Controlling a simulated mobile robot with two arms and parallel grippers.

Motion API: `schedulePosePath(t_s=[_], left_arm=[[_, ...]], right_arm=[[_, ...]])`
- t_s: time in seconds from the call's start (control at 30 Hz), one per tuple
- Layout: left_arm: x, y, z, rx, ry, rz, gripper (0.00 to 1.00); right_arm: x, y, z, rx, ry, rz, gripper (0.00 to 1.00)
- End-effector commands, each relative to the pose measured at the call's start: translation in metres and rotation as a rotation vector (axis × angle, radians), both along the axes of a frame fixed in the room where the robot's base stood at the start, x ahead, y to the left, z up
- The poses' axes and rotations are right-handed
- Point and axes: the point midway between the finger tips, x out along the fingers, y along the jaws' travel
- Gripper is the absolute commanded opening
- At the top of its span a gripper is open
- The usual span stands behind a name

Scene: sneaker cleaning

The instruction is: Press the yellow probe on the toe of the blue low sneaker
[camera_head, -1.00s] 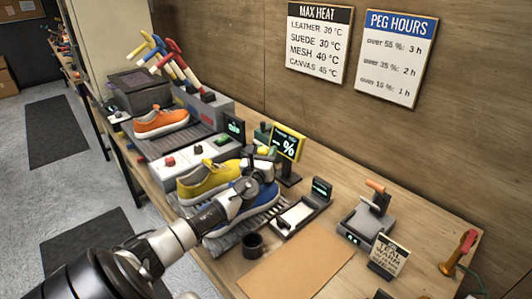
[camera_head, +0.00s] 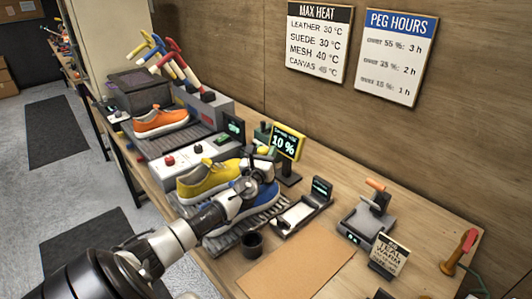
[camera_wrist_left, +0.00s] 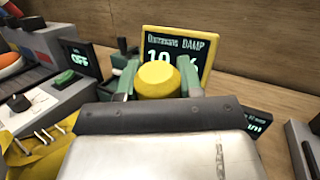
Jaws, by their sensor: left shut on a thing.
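My left gripper (camera_head: 262,170) is over the blue low sneaker (camera_head: 264,199), at its right end, and covers part of it. In the left wrist view the gripper (camera_wrist_left: 158,82) is shut on the yellow probe (camera_wrist_left: 158,79), whose round yellow top shows between the green-sided fingers. The probe's lower end and its contact with the shoe are hidden. The yellow-framed display (camera_head: 287,143) behind it reads 10 %; it also shows in the left wrist view (camera_wrist_left: 207,48), partly covered by the probe. My right gripper is not in view.
A yellow sneaker (camera_head: 203,181) stands just left of the blue one, an orange sneaker (camera_head: 160,121) farther back. A black cup (camera_head: 252,244) and a tray with a small screen (camera_head: 297,213) stand close by. A bare brown mat (camera_head: 297,268) lies in front.

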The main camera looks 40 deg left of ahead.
Motion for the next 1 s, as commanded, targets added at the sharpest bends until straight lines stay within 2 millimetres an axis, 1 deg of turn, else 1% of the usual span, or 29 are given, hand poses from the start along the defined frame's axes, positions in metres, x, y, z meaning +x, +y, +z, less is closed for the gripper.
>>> schedulePosePath(t_s=[0.03,0.3,0.43,1.0], left_arm=[[0.000,-0.001,-0.003,-0.002,0.006,-0.002,0.12],[0.000,-0.001,-0.004,-0.002,0.006,-0.002,0.12],[0.000,-0.001,-0.001,-0.003,0.007,-0.002,0.12],[0.000,0.000,0.048,-0.002,0.001,0.000,0.12]], right_arm=[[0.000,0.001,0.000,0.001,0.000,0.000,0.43],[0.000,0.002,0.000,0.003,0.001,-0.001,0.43],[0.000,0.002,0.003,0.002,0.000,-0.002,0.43],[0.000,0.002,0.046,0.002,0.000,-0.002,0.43]])
